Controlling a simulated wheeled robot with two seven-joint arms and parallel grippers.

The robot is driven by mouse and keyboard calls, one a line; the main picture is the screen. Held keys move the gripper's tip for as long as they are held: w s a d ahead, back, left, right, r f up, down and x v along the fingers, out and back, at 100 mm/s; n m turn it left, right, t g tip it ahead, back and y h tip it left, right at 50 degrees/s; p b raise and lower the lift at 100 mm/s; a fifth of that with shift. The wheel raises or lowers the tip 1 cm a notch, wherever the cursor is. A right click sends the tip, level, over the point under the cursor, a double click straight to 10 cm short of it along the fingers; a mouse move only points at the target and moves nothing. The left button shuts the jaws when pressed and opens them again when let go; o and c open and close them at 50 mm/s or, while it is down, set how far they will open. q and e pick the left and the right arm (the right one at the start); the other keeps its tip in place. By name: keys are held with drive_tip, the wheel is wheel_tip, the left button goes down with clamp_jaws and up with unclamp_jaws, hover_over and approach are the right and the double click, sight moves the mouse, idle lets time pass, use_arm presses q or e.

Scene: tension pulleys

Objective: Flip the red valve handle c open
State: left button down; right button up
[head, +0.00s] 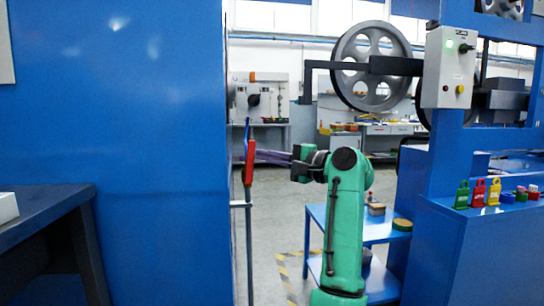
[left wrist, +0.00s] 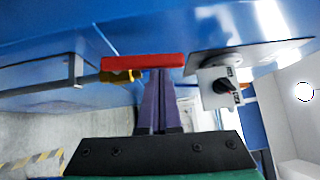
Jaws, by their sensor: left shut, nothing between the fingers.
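The red valve handle (head: 250,160) stands upright at the edge of the large blue cabinet in the head view, above a thin grey vertical pipe (head: 249,250). In the left wrist view the red handle (left wrist: 143,61) lies as a bar across the fingertips, with a yellow fitting (left wrist: 120,76) beside it. My left gripper (head: 258,156) reaches in from the right with its purple-grey fingers closed together. Its tips (left wrist: 160,72) meet the handle's side in the picture; I cannot tell whether they touch. Nothing is between the fingers. My right gripper does not show.
A blue cabinet wall (head: 160,130) fills the left. A grey box with a black rotary knob (left wrist: 224,87) is right of the fingers in the wrist view. A blue shelf cart (head: 375,228) stands behind my arm. A machine with a large pulley wheel (head: 370,65) is at right.

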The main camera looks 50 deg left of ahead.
use_arm(q)
drive_tip(key=shift+s+a+r+n+h+p, duration=0.2)
drive_tip(key=shift+s+r+n+h+p, duration=0.1)
drive_tip(key=shift+n+h, duration=0.2)
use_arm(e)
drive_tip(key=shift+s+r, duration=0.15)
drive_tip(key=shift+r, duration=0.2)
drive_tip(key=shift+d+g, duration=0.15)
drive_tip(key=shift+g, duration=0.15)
use_arm(q)
drive_tip(key=shift+f, duration=0.1)
